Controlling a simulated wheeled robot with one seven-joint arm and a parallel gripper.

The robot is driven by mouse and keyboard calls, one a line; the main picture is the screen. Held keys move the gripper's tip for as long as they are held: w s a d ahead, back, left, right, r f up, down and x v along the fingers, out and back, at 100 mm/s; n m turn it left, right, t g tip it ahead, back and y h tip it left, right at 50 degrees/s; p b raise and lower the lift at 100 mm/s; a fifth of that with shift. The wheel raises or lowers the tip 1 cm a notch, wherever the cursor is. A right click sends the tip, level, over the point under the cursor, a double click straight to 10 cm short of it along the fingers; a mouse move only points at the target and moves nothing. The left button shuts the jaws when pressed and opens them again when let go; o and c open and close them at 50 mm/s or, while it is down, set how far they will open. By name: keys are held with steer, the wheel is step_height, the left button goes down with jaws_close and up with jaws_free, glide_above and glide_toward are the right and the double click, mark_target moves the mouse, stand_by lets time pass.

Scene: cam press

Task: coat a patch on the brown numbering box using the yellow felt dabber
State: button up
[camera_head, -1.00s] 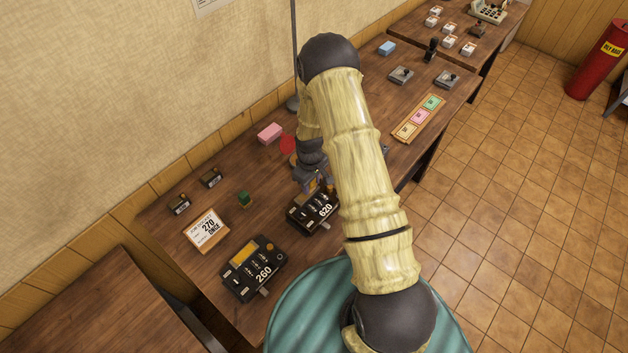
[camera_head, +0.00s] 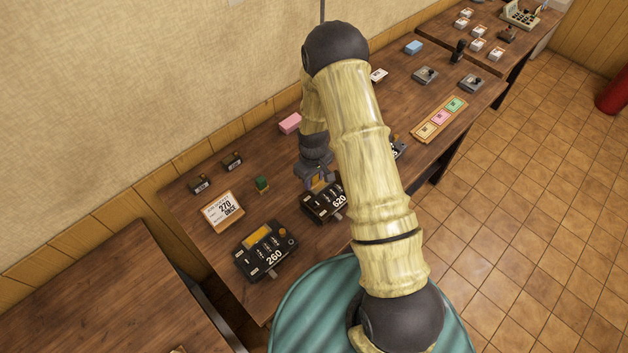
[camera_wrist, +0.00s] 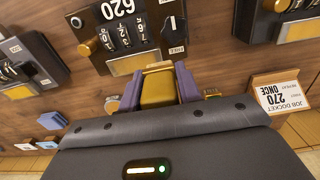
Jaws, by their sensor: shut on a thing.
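My gripper (camera_head: 318,184) hangs over the far edge of the dark numbering box marked 620 (camera_head: 322,205). In the wrist view its two purple-grey fingers are shut on the yellow felt dabber (camera_wrist: 158,90). The 620 box (camera_wrist: 146,32) lies just beyond the dabber there, with a yellowish panel on its near side. I cannot tell whether the dabber touches it. A second dark box, marked 260 (camera_head: 268,255), stands nearer on the table. A third (camera_head: 399,151) is partly hidden by my arm.
A pink block (camera_head: 290,123) lies behind my arm. A tray of coloured cards (camera_head: 440,119) lies right.

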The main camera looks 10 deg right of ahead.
steer(key=shift+r+p, duration=1.15)
steer(key=shift+r, duration=1.2)
steer(key=shift+f, duration=0.1)
